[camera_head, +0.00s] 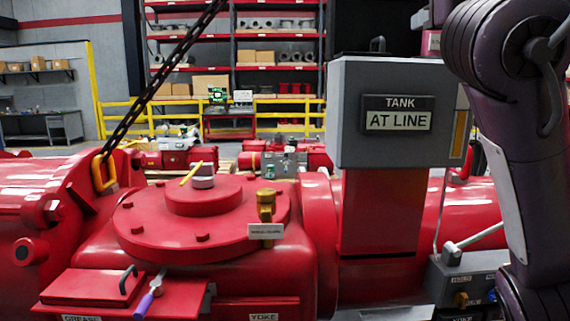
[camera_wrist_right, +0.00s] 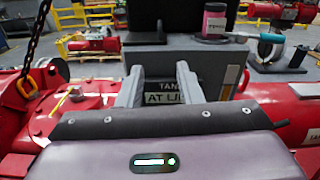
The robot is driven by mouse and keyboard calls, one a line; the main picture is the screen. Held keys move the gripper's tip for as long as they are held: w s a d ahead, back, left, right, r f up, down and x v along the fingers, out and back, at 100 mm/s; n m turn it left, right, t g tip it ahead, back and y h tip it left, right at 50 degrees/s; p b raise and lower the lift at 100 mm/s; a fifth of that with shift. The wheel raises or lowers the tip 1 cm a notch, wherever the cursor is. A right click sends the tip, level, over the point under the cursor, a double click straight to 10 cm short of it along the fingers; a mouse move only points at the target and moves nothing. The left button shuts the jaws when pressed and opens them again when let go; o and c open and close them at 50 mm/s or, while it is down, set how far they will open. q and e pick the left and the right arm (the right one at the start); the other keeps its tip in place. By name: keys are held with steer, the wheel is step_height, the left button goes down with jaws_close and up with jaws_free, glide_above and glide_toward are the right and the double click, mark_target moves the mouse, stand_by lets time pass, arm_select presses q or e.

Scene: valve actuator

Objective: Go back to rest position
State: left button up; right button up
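The red valve actuator (camera_head: 90,230) fills the lower part of the head view. A grey box labelled "TANK / AT LINE" (camera_head: 395,110) stands on its red column. My right arm (camera_head: 510,150) runs down the right edge of the head view, and its gripper is out of that frame. In the right wrist view my right gripper (camera_wrist_right: 160,88) has its two grey fingers apart with nothing held between them. The "AT LINE" label (camera_wrist_right: 165,98) shows behind the fingers. My left arm and gripper are in neither view.
A control block with a lever (camera_head: 465,270) sits beside my right arm. A purple-handled tool (camera_head: 145,302) lies at front left. A chain (camera_head: 160,75) hangs at left.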

steer(key=w+f+n+g, duration=0.25)
steer(key=f+n, duration=0.35)
steer(key=f, duration=0.8)
steer(key=w+a+f+n+g, duration=0.1)
steer(key=w+f+n+g, duration=0.15)
steer(key=f+n, duration=0.75)
steer(key=w+f+n+g, duration=0.1)
steer(key=f+n+g, duration=0.15)
steer(key=f, duration=1.55)
steer(key=s+f+n+g, duration=0.2)
steer(key=s+f+n, duration=0.25)
steer(key=f, duration=0.35)
steer(key=s+f+n+g, duration=0.2)
steer(key=s+f+n, duration=0.3)
steer(key=f, duration=0.4)
steer(key=s+f+n+g, duration=0.3)
steer(key=s+f+n, duration=0.6)
steer(key=s, duration=0.6)
step_height(320, 180, down, 31)
steer(key=s+g, duration=0.1)
steer(key=s, duration=0.2)
steer(key=s+d+f, duration=0.2)
steer(key=s+f, duration=0.7)
steer(key=s+d+f+g, duration=0.1)
steer(key=s+f, duration=0.8)
steer(key=s, duration=0.1)
steer(key=shift+s+d+f+h, duration=0.2)
steer(key=shift+d+h, duration=0.1)
steer(key=shift+d, duration=0.1)
